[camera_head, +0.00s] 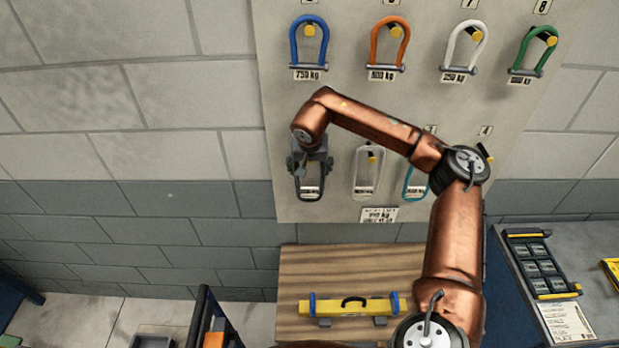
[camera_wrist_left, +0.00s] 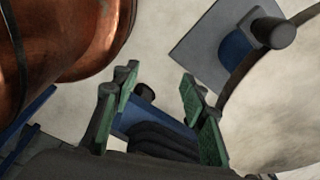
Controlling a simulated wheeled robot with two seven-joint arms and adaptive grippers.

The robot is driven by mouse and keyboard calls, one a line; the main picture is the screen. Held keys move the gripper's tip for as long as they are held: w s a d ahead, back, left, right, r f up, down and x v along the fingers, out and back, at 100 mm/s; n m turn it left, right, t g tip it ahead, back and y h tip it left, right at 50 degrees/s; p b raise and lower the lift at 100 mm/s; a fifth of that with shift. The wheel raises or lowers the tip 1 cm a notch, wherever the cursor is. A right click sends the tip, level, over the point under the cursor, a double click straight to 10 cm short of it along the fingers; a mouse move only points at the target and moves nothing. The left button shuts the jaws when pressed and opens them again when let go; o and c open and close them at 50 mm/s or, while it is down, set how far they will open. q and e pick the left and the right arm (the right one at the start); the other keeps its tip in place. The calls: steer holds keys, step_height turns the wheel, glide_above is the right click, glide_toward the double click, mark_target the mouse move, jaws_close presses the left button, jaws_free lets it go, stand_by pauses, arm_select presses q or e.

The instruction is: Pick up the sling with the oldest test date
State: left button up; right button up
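Slings hang on a pale wall board (camera_head: 345,110) in the head view. The upper row has a blue sling (camera_head: 294,45), an orange sling (camera_head: 373,48), a white sling (camera_head: 450,50) and a green sling (camera_head: 522,52). The lower row shows a pale grey sling (camera_head: 357,178) and a teal sling (camera_head: 407,182), partly behind my right arm. My right gripper (camera_head: 310,178) is at a dark loop at the lower left; its finger opening is unclear. In the left wrist view, my left gripper (camera_wrist_left: 158,90) has its green-padded fingers apart. Test dates are not readable.
A grey bench (camera_head: 590,240) at the right holds a case (camera_head: 541,265) and a paper sheet (camera_head: 566,321). My right arm crosses in front of the board.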

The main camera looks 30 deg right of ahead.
steer(key=c, duration=0.8)
steer(key=shift+o, duration=0.2)
steer(key=shift+r, duration=0.1)
